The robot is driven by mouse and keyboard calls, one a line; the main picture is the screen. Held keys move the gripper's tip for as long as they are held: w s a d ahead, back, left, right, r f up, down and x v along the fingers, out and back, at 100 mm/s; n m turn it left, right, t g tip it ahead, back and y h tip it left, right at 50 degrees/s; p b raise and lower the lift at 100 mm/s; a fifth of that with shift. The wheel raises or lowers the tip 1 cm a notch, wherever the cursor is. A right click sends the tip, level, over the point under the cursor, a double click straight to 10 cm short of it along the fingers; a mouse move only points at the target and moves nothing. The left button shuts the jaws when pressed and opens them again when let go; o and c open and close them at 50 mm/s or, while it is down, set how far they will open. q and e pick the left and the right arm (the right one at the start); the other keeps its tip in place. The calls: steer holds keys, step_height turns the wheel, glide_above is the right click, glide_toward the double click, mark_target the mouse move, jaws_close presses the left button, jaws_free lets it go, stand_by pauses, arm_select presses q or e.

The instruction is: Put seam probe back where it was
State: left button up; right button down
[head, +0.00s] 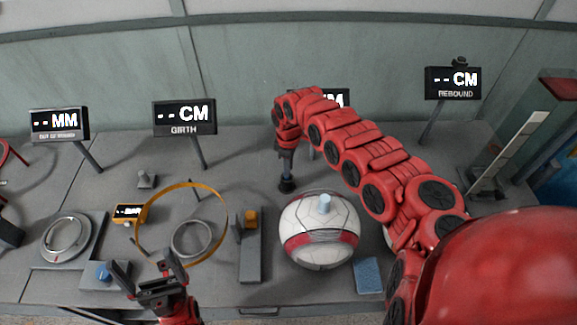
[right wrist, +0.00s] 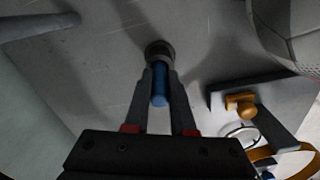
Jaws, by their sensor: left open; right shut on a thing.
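My right gripper (head: 287,150) points down at the back middle of the table. In the right wrist view its fingers (right wrist: 160,95) are shut on a blue rod (right wrist: 160,88), which I take to be the seam probe. The rod's far end meets a small dark round piece (right wrist: 159,50), also visible under the gripper in the head view (head: 287,185). I cannot tell whether this is a holder or part of the probe. My left gripper (head: 153,277) is open and empty near the table's front edge.
A yellow hoop (head: 137,228) surrounds a grey ring (head: 192,254). Display signs (head: 184,117) line the back. A blue pad (head: 368,276) lies at front right.

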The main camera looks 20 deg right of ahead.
steer(key=c, duration=0.8)
jaws_free()
steer(key=shift+f, duration=0.1)
steer(key=shift+o, duration=0.2)
steer(key=shift+r, duration=0.25)
step_height(320, 180, up, 12)
steer(key=shift+f+b, duration=0.1)
steer(key=shift+b, duration=0.85)
